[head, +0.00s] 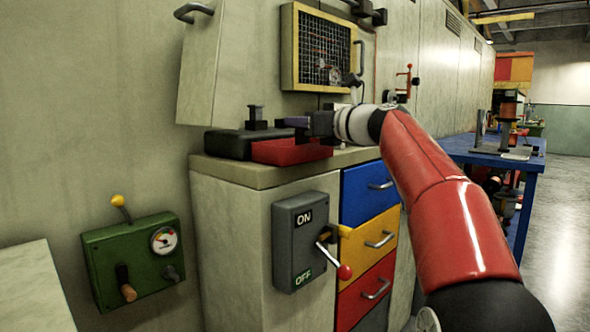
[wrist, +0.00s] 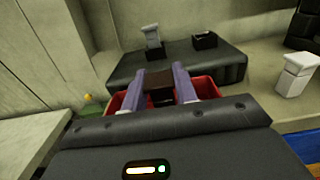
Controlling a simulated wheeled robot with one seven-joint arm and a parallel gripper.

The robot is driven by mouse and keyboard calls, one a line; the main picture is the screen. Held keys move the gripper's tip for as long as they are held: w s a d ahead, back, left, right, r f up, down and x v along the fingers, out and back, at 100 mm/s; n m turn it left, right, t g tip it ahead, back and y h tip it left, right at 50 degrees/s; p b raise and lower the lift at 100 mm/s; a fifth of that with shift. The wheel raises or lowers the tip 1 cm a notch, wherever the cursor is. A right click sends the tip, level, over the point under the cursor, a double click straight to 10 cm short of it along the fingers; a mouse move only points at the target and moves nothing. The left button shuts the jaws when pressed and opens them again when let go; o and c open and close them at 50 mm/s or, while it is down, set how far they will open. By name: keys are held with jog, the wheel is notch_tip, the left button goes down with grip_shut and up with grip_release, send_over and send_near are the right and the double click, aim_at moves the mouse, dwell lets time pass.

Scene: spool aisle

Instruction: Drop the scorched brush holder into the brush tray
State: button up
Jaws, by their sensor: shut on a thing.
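My gripper (wrist: 160,76) is shut on a dark brown block, the scorched brush holder (wrist: 159,88), which sits between the two purple-grey fingers in the wrist view. In the head view my gripper (head: 296,124) hangs over the counter, above the red brush tray (head: 290,151). The tray's red walls also show on both sides of the fingers in the wrist view (wrist: 205,87). The held holder is hard to make out in the head view. The tray's floor is mostly hidden by my gripper.
A black block (head: 228,144) beside the tray carries an upright grey piece (wrist: 152,40) and a small black socket (wrist: 204,40). A pale post (wrist: 294,74) stands on the counter (head: 215,171). A yellow-framed mesh window (head: 317,48) is behind. A lever switch box (head: 304,238) is below.

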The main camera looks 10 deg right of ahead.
jog(key=shift+f+b, duration=0.35)
jog(key=shift+f, duration=0.3)
jog(key=o, duration=1)
jog(key=shift+o, duration=0.2)
jog(key=shift+s, duration=0.1)
jog(key=v, duration=0.7)
jog(key=shift+s+d+b, duration=0.25)
jog(key=shift+b, duration=0.05)
jog(key=shift+s, duration=0.1)
